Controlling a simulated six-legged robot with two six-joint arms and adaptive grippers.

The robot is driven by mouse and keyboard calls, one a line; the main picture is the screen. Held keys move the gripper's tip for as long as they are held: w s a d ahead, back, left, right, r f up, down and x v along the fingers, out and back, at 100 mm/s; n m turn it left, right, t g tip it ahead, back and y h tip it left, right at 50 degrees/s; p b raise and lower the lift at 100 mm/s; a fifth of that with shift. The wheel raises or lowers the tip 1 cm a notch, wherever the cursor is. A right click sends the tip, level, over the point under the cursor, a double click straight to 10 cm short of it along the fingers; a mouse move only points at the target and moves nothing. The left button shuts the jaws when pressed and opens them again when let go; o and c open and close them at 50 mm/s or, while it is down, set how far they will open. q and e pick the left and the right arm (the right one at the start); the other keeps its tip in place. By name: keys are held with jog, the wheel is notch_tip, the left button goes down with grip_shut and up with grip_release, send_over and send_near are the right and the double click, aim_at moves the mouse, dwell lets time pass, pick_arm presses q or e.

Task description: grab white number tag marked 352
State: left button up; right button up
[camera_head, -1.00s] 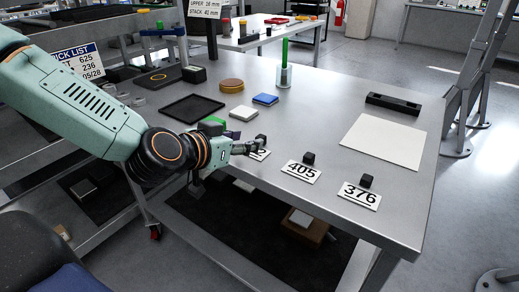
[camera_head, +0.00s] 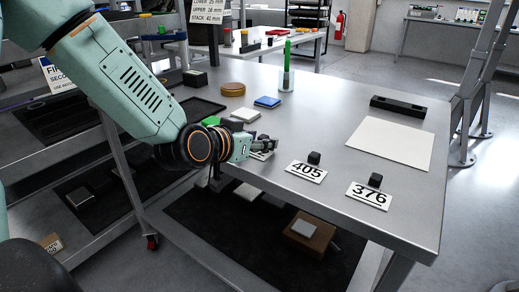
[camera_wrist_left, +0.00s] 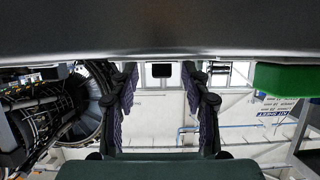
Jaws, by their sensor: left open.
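My left gripper (camera_head: 266,145) reaches in from the left, low over the near edge of the metal table, and is open. It covers most of a white number tag (camera_head: 262,155), whose digits cannot be read now. In the left wrist view the two dark fingers (camera_wrist_left: 160,100) stand apart. A small black block (camera_wrist_left: 161,70) shows between them, farther off, with no visible contact. To the right in the head view are white tags marked 405 (camera_head: 306,171) and 376 (camera_head: 369,195), each with a black block. My right gripper is not in view.
A green block (camera_head: 211,121) lies close behind my left wrist; it also shows in the left wrist view (camera_wrist_left: 285,80). A white sheet (camera_head: 391,142) lies right.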

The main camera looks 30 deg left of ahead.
pick_arm(q)
jog(key=shift+w+a, duration=0.1)
jog(key=shift+f, duration=0.1)
jog(key=shift+c, duration=0.8)
jog(key=c, duration=0.4)
grip_shut()
